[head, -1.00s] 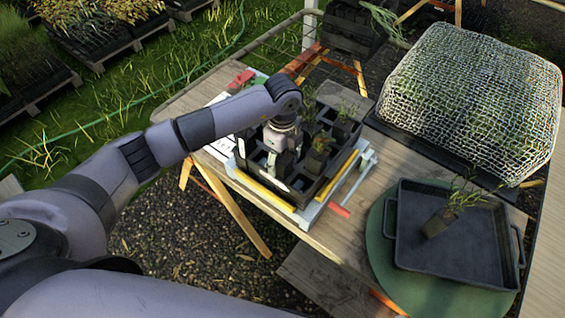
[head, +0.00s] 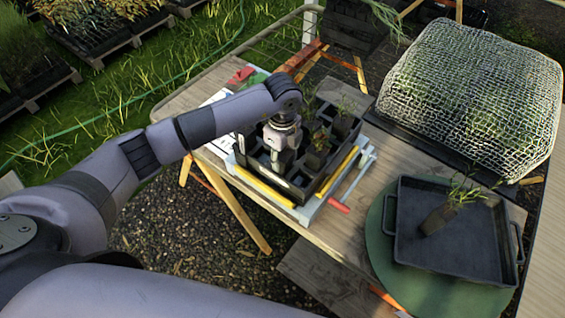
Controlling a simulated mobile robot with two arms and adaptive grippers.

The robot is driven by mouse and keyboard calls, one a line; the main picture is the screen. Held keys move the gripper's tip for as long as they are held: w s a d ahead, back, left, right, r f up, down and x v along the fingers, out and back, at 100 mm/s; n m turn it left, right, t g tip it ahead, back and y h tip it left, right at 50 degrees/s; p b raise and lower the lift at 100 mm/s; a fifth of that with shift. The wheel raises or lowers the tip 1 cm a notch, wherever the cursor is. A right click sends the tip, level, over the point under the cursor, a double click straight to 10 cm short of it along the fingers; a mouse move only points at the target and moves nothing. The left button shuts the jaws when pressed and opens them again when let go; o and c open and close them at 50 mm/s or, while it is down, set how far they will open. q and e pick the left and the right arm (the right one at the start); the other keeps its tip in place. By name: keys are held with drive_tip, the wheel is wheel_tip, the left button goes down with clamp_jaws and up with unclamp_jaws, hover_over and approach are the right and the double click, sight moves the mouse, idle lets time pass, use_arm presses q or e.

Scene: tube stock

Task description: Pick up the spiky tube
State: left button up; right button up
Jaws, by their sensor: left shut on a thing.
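My left gripper (head: 283,158) points down into the black crate (head: 318,192) on the wooden table. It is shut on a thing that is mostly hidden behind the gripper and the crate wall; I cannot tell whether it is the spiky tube. Several dark tubes with plants stand in the crate just right of the gripper, among them one with reddish-green leaves (head: 318,143) and one with thin green sprigs (head: 343,122). Another tube (head: 437,218) with narrow spiky green leaves lies tilted in the black tray (head: 468,262) at the right. My right gripper is not in view.
The crate sits on a white frame with yellow strips and a red-handled bar (head: 340,206). The tray rests on a round green mat (head: 381,240). A mesh-covered mound of plants (head: 475,95) stands at the back right.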

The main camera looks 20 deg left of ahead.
use_arm(q)
drive_tip(key=c, duration=0.3)
